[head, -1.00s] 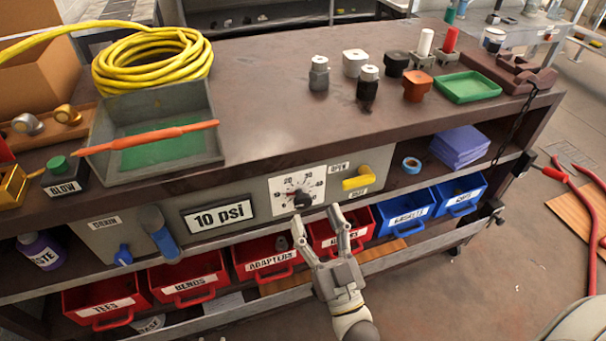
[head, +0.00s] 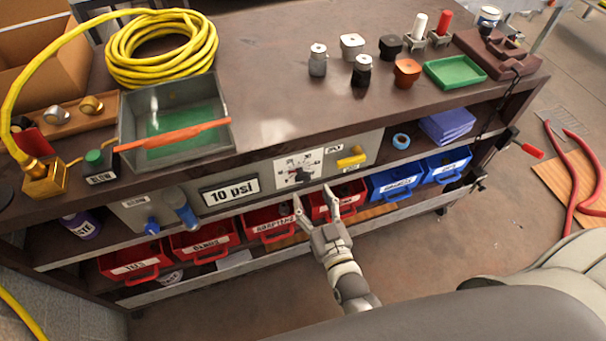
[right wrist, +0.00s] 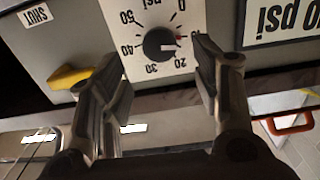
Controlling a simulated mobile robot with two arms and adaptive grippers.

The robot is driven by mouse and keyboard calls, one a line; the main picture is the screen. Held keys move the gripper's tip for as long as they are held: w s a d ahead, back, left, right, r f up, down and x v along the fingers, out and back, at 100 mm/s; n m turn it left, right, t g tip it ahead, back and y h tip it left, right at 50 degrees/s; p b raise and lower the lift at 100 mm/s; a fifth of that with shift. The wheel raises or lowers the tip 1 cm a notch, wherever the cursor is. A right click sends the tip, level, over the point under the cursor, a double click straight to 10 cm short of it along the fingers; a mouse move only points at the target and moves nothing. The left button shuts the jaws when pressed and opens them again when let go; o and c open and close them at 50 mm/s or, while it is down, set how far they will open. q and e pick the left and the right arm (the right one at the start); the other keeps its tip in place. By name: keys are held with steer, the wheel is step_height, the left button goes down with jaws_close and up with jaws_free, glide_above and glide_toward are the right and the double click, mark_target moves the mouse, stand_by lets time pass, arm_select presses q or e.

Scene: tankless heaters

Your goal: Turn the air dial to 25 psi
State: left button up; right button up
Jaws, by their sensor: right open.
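The air dial (head: 296,175) is a black knob on a white numbered plate in the bench's front panel. The pressure display (head: 229,191) reads 10 psi. My right gripper (head: 312,193) is open and empty in front of and just below the dial. In the right wrist view its fingers (right wrist: 160,60) stand on either side of the knob, apart from it; one finger hides the 10 mark. My left gripper is not in view.
A yellow handle (head: 351,161) is beside the dial, and blue handles (head: 180,208) are at the panel's left. Red bins (head: 270,222) and blue bins (head: 396,183) sit below. A grey tray (head: 133,115) and yellow hose (head: 160,50) are on the bench top.

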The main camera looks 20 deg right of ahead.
mark_target(304, 180)
steer(key=w, duration=0.7)
steer(key=shift+w+a, duration=0.15)
steer(key=shift+w, duration=0.15)
steer(key=c, duration=1)
steer(key=shift+p, duration=0.3)
